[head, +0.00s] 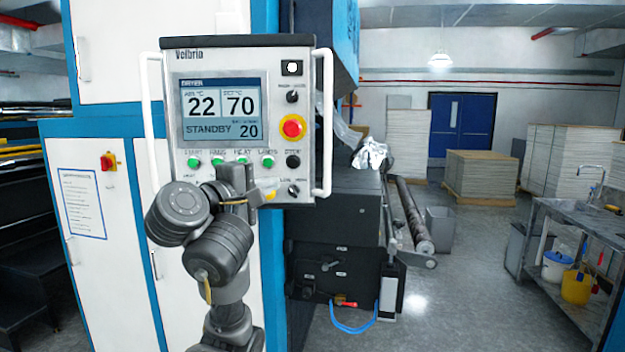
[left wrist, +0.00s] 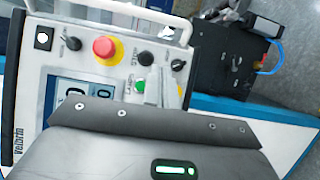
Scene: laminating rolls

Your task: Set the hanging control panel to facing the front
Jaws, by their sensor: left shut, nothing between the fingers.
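The hanging control panel (head: 240,70) is a light grey box with a dark top edge, a screen reading STANDBY, a red stop button and green buttons. It faces my head camera almost squarely. White bar handles stand on its left (head: 152,120) and right (head: 327,120) sides. My left gripper (head: 262,190) is shut and empty in front of the panel's lower part, hiding some of its lower controls. In the left wrist view the panel (left wrist: 75,40) looks turned, with one handle (left wrist: 140,14) along the top, apart from the fingers. Whether the fingers touch the panel is unclear. My right gripper is out of view.
A blue and white machine cabinet (head: 100,140) stands behind and left of the panel. A black machine unit (head: 340,215) with a roller sits behind it to the right. Open floor (head: 460,280) lies further right, before a metal sink bench (head: 565,235) and stacked boards (head: 482,177).

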